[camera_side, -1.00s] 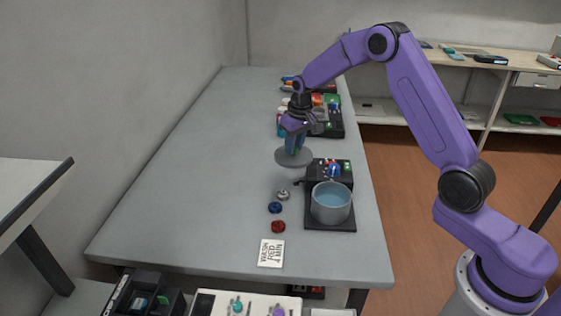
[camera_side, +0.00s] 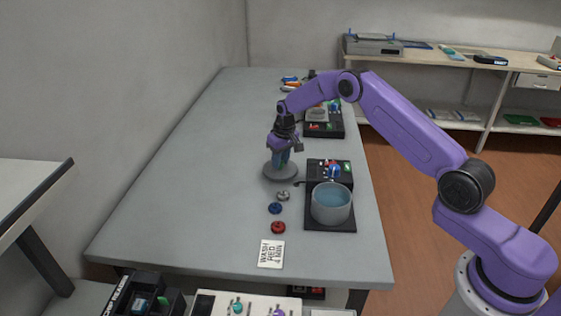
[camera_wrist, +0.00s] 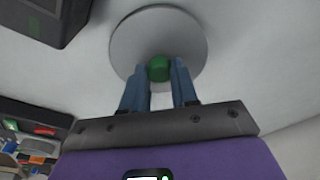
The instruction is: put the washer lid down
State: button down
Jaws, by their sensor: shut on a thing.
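The washer lid (camera_side: 281,174) is a grey round disc with a green knob (camera_wrist: 158,68). It is at or just above the table, left of the washer's control box; I cannot tell whether it touches the table. My gripper (camera_side: 283,160) is over the lid with its blue fingers pointing down. In the wrist view the fingers (camera_wrist: 159,82) are shut on the green knob, and the disc (camera_wrist: 180,35) spreads beyond them. The washer (camera_side: 331,203) is a grey open pot with blue liquid, on a black base to the lid's right.
A silver, a blue and a red small round part (camera_side: 277,227) lie in front of the lid. A card reading "WASH RED 4 MIN" (camera_side: 271,254) is near the front edge. More devices (camera_side: 322,125) stand behind. The table's left side is clear.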

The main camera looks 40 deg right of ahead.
aim_at(284, 171)
jog(key=shift+f, duration=0.4)
jog(key=shift+f, duration=0.1)
jog(key=c, duration=0.9)
grip_release()
jog(key=shift+o, duration=0.2)
notch_tip(284, 171, up, 12)
jog(key=s, duration=0.1)
jog(key=shift+s, duration=0.4)
